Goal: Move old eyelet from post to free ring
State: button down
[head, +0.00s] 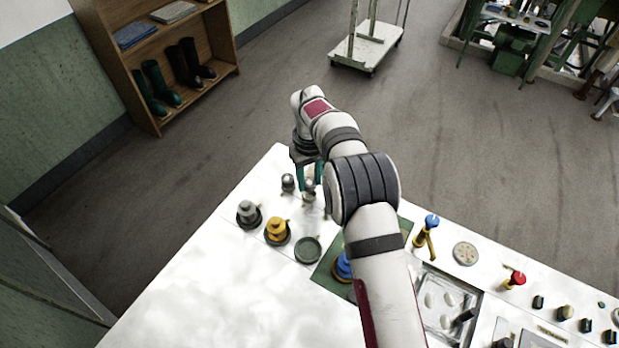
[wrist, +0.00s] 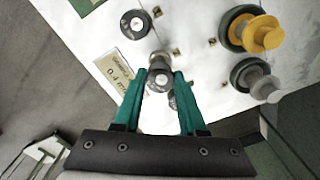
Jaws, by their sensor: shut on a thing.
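My gripper (wrist: 164,84) has two green fingers closed on a small grey metal eyelet (wrist: 161,77) with a pale round centre. In the head view my gripper (head: 310,180) is over the far edge of the white table, with the eyelet (head: 309,188) between or just below its fingertips. I cannot tell whether the eyelet still touches anything beneath it. A similar grey piece stands beside it in the head view (head: 288,183). In the wrist view, a dark ring with a light centre (wrist: 136,23) lies ahead of the fingers, and another round grey piece (wrist: 172,101) is partly hidden between them.
A grey spool (head: 248,212), a yellow spool (head: 276,228) and an empty dark round base (head: 307,250) stand in a row nearby. A blue piece (head: 343,267) sits on a green mat, partly behind my arm. A printed label (wrist: 121,72) lies by the fingers. The table's left is clear.

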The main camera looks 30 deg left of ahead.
jog(key=shift+f, duration=0.15)
jog(key=shift+f, duration=0.45)
dwell(0.4)
jog(key=shift+f, duration=0.45)
jog(key=shift+f, duration=0.25)
jog(key=shift+f, duration=0.1)
dwell(0.5)
